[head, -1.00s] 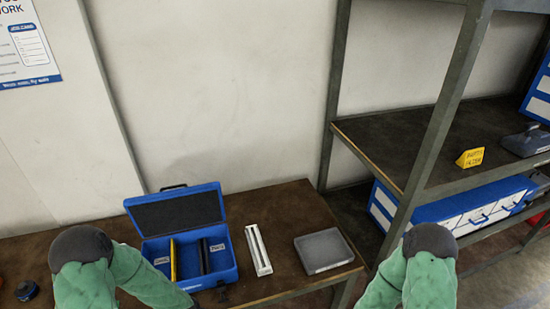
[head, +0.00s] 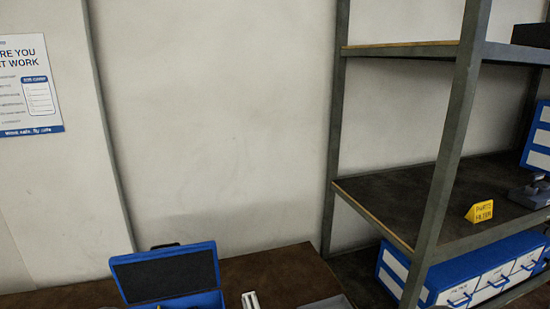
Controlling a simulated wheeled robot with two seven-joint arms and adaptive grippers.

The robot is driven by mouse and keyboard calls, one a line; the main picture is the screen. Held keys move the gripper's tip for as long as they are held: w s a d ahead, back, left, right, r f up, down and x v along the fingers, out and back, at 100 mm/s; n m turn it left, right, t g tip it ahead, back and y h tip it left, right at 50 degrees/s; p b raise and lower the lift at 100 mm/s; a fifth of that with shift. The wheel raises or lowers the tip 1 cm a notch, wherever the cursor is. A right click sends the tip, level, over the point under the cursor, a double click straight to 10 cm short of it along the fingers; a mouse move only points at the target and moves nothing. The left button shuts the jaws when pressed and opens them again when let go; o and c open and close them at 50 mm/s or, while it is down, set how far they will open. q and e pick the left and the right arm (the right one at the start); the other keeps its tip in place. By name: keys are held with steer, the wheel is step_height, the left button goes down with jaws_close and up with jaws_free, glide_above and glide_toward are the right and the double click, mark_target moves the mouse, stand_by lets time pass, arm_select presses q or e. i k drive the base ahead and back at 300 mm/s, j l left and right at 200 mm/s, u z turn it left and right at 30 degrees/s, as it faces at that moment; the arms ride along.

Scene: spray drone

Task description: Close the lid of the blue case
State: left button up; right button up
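The blue case (head: 203,299) stands on the dark brown table at the bottom of the head view. Its lid (head: 168,274) is open, tilted up and back, with a dark foam lining facing me. A dark handle shows above the lid's top edge. Most of the case's body and its contents are cut off by the bottom edge of the view. Neither of my grippers is in view.
The brown table (head: 275,270) runs along the wall. A light-coloured slotted part (head: 250,300) and the top of a grey flat box (head: 330,302) lie right of the case. A metal shelf (head: 410,205) at right holds a yellow sign (head: 479,211) and blue-white drawers (head: 485,275).

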mark_target(152, 275)
steer(key=u, duration=0.9)
steer(key=i+j+u, duration=0.1)
steer(key=j, duration=0.45)
steer(key=i+j, duration=0.1)
steer(key=j, duration=0.45)
steer(key=k+u, duration=0.05)
